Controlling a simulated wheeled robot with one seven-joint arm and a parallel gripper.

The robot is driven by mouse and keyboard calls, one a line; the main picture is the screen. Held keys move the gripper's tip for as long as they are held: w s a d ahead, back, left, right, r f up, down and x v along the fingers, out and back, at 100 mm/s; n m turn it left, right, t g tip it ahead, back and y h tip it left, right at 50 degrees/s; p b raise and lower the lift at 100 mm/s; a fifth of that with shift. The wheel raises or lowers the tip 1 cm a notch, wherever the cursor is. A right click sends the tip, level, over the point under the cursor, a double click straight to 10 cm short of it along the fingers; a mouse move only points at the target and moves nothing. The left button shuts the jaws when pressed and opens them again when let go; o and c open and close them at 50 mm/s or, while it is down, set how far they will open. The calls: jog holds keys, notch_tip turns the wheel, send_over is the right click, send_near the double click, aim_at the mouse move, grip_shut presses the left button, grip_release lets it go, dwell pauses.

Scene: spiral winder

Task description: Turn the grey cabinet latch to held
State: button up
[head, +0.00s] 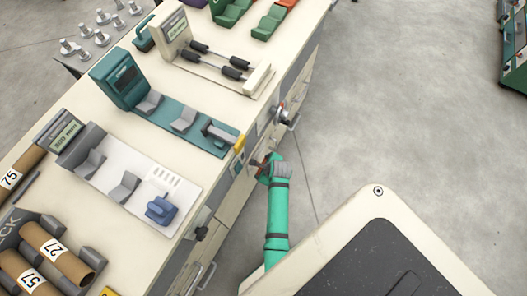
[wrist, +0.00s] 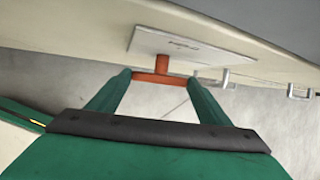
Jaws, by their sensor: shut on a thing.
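My gripper (head: 266,166) is at the cabinet front, beside the bench's right edge. In the wrist view my gripper (wrist: 160,78) is shut on an orange-red T-shaped latch handle (wrist: 162,65). Its crossbar spans between the two fingertips and its stem meets a pale grey plate (wrist: 195,45) on the cabinet face. The plate carries small dark lettering that I cannot read. In the head view my gripper mostly hides this handle, and only a reddish bit shows. I cannot tell from these frames which latch setting it points to.
A dark knob (head: 201,232) sits nearer. Metal drawer handles (head: 206,274) stick out below. The benchtop (head: 195,190) carries winder stations and cardboard tubes (head: 58,255). The floor (head: 400,100) to the right is clear.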

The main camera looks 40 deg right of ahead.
jog(key=shift+s+a+f+n+t+h, duration=0.2)
jog(key=shift+t+h, duration=0.35)
jog(key=shift+h, duration=0.5)
jog(key=shift+s+a+f+n+t+h, duration=0.1)
jog(key=shift+a+f+n+t+h, duration=0.3)
jog(key=shift+h, duration=0.6)
jog(key=shift+s+a+n+t+h, duration=0.1)
jog(key=shift+n+t+h, duration=0.1)
jog(key=shift+t+h, duration=0.65)
jog(key=shift+a+f+n+t+h, duration=0.1)
jog(key=shift+f+n+t+h, duration=0.2)
jog(key=shift+h, duration=0.45)
jog(key=shift+a+f+n+t+h, duration=0.1)
jog(key=shift+n+t+h, duration=0.15)
jog(key=shift+t+h, duration=0.35)
jog(key=shift+a+f+n+t+h, duration=0.1)
jog(key=shift+f+n+t+h, duration=0.15)
jog(key=shift+h, duration=0.6)
jog(key=shift+d+f+n+t+h, duration=0.15)
jog(key=shift+n+t+h, duration=0.15)
jog(key=shift+t+h, duration=0.3)
jog(key=o, duration=1.1)
jog(key=shift+c, duration=0.2)
jog(key=shift+a, duration=0.25)
